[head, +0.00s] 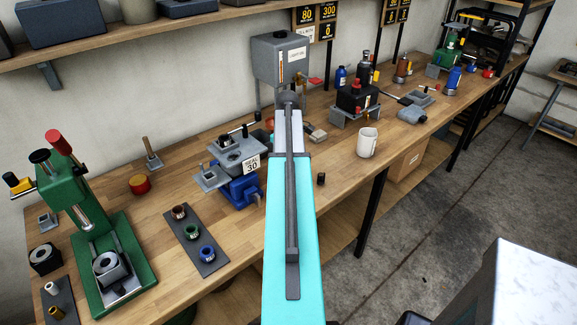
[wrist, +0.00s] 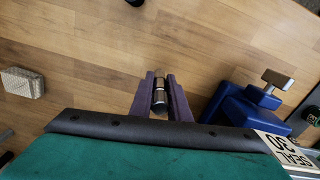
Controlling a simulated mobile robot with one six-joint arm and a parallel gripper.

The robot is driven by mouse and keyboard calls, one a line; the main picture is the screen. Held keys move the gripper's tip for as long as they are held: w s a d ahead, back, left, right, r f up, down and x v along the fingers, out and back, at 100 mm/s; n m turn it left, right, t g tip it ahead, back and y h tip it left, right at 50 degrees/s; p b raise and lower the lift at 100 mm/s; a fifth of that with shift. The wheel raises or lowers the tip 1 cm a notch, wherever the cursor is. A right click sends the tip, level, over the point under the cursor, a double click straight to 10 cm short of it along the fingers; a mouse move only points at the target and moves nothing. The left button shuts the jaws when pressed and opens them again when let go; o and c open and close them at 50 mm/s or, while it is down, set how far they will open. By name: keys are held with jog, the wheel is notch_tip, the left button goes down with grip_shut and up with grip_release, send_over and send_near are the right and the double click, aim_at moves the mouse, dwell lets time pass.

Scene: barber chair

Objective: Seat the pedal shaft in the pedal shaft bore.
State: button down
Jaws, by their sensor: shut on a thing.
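My gripper (wrist: 160,85) shows in the wrist view, its two dark purple fingers closed on a short, banded metal cylinder, which looks like the pedal shaft (wrist: 160,96). The wooden bench lies beyond the fingertips. In the head view my arm hides the gripper and shaft. A grey metal fixture (head: 238,152) sits on a blue vise (head: 242,189) left of my arm, with a "30" sign in front. The blue vise (wrist: 243,108) is also right of the gripper in the wrist view, apart from it. I cannot make out the pedal shaft bore in either view.
A dark strip (head: 196,238) with several ringed parts lies left of the vise. A green press (head: 110,255) stands farther left. A grey tank unit (head: 281,60) stands behind my arm, and a white mug (head: 367,143) to its right.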

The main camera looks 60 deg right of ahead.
jog(key=shift+r+b, duration=0.45)
jog(key=shift+r, duration=0.45)
jog(key=shift+s+a+r, duration=0.1)
jog(key=shift+r, duration=0.15)
jog(key=s+a+b, duration=0.2)
jog(key=s+a, duration=0.2)
jog(key=s, duration=0.2)
jog(key=s+a+r+b, duration=0.1)
jog(key=s+a+b, duration=0.1)
jog(key=s+a, duration=0.2)
jog(key=shift+s+a+r, duration=0.25)
jog(key=shift+s+a, duration=0.05)
jog(key=shift+s, duration=1.3)
